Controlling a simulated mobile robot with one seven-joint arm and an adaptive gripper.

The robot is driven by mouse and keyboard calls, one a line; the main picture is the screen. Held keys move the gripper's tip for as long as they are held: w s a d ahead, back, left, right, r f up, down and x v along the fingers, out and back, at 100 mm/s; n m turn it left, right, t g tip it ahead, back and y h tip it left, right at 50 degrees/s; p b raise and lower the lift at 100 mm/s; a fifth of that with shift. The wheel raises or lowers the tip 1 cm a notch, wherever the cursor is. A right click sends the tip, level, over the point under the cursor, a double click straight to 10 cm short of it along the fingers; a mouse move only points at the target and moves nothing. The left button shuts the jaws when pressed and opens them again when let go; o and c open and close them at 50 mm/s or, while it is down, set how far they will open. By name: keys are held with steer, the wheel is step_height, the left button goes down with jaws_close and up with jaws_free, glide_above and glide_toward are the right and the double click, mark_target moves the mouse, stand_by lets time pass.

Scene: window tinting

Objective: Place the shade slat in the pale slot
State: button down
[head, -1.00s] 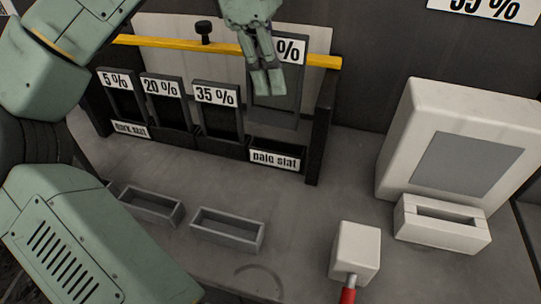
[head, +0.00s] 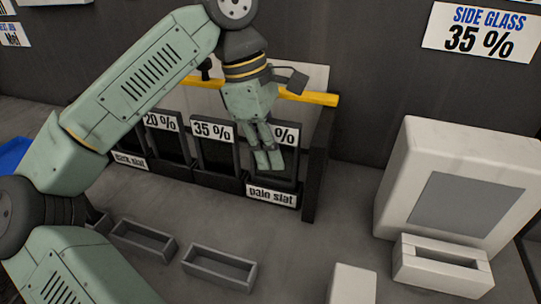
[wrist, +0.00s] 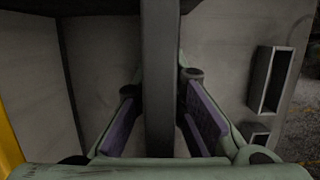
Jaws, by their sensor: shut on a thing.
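The shade slat (head: 296,160) is a dark framed panel with a white label, of which only "%" shows past my gripper. It stands upright at the right end of the rack, over the pale slot, whose front label (head: 271,195) reads "pale slat". Its top is about level with the neighbouring slats and its lower end meets the slot; how deep it sits is hidden. My gripper (head: 266,160) is shut on the slat from the front. In the wrist view the slat's edge (wrist: 160,80) runs between the purple finger pads.
The 35 % slat (head: 215,155) and 20 % slat (head: 170,145) stand left in the rack. A yellow bar (head: 308,96) crosses above, and a dark post (head: 317,165) closes the right end. Empty grey trays (head: 220,267) lie in front. A white machine (head: 450,190) stands right.

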steer(key=shift+f, duration=0.9)
steer(key=c, duration=1.7)
jaws_free()
steer(key=shift+o, duration=0.2)
steer(key=shift+r, duration=0.3)
steer(key=v, duration=1.1)
steer(key=shift+a+r, duration=0.1)
steer(key=shift+r, duration=0.3)
